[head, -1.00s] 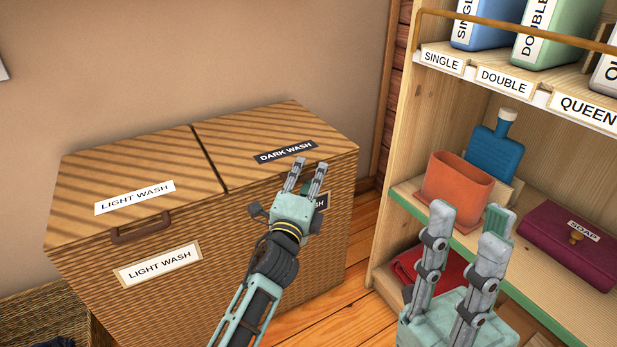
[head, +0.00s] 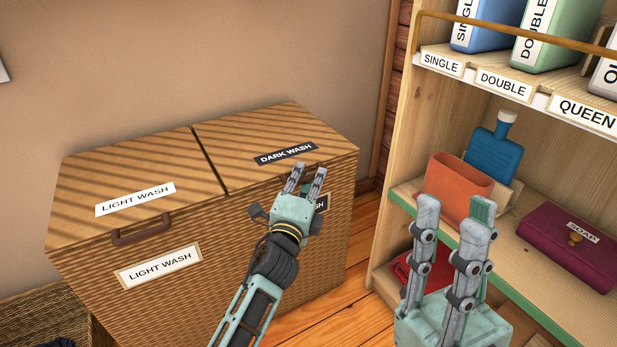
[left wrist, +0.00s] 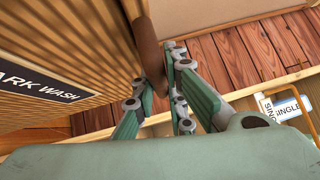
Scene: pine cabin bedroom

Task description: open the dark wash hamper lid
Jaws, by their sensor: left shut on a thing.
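The dark wash hamper lid (head: 265,137) is the right of two lids on a wicker hamper. It carries a black DARK WASH label (head: 286,153) and lies closed. My left gripper (head: 307,172) is at the front edge of this lid. In the left wrist view, its fingers (left wrist: 160,100) are shut on the brown lid handle (left wrist: 150,52). The handle is mostly hidden by the gripper in the head view. My right gripper (head: 455,205) is open and empty in front of the shelf, at the lower right.
The light wash lid (head: 90,185) with its own handle (head: 141,230) is closed on the left. A wooden shelf (head: 400,195) at right holds an orange bin (head: 457,185), a blue bottle (head: 493,150) and a purple soap box (head: 570,243). Wooden floor lies between hamper and shelf.

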